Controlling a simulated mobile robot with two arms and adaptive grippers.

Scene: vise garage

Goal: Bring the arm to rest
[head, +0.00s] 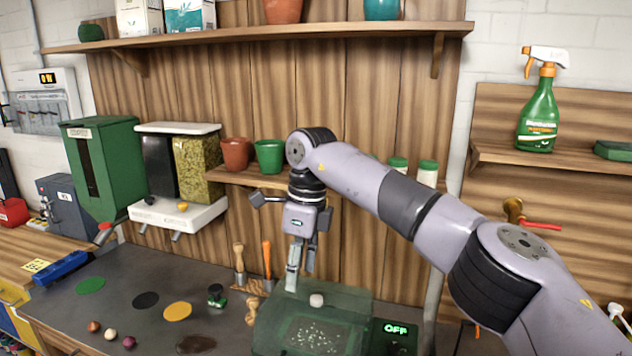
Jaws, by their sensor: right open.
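My right arm (350,172) reaches in from the lower right and bends down at the wrist. My right gripper (300,276) hangs below it, pointing down, with its fingers apart and nothing seen between them. It is over the back left part of a clear green box (272,335). A small whitish piece (316,300) shows just below and right of the fingers. I cannot tell whether the fingertips are inside the box or behind its edge. My left arm and gripper are not in view.
Hand tools (239,262) stand left of the gripper. Two dispensers (180,165) hang at left. The dark bench (120,268) has open room.

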